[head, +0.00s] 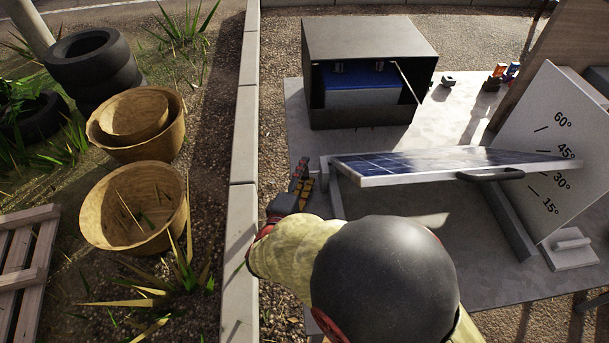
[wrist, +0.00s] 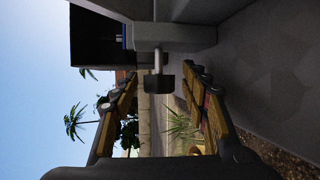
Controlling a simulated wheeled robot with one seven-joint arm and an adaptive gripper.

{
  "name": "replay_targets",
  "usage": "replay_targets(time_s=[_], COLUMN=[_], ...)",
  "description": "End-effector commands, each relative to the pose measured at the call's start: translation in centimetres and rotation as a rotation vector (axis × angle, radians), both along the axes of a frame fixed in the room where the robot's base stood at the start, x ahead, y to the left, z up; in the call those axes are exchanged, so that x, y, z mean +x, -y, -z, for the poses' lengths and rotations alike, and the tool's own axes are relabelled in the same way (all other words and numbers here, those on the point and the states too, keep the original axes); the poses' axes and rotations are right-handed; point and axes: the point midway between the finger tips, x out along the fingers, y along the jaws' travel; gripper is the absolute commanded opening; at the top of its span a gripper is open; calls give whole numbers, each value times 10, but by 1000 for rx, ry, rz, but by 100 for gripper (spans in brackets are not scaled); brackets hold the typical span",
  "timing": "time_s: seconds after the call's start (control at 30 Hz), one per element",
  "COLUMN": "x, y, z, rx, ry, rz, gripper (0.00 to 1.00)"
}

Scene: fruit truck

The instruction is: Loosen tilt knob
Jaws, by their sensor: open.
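The tilt knob (wrist: 160,92) is a dark block on a short pale shaft, sticking out from a grey frame part in the wrist view. My gripper (wrist: 162,82) is open, with one finger on each side of the knob and a visible gap on both sides. In the head view my gripper (head: 303,180) is at the left end of the tilted solar panel (head: 430,163). The knob cannot be made out there. An angle plate (head: 560,150) marked 15° to 60° stands at the panel's right end.
A dark open box (head: 370,40) with a blue-topped battery (head: 358,80) stands behind the panel on the grey platform (head: 300,110). A stone curb (head: 243,150) runs left of my arm. Baskets (head: 135,245) and tyres (head: 90,62) are beyond it.

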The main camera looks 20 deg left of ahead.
Motion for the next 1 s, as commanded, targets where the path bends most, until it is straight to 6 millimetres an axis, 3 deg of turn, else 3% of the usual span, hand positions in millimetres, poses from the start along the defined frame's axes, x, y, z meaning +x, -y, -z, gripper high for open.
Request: replay_targets(time_s=[0.37, 1.0], x=[6, 6], y=[-1, -1], z=[0, 0], rx=[0, 0], ry=[1, 0], rz=[-1, -1], gripper=[45, 8])
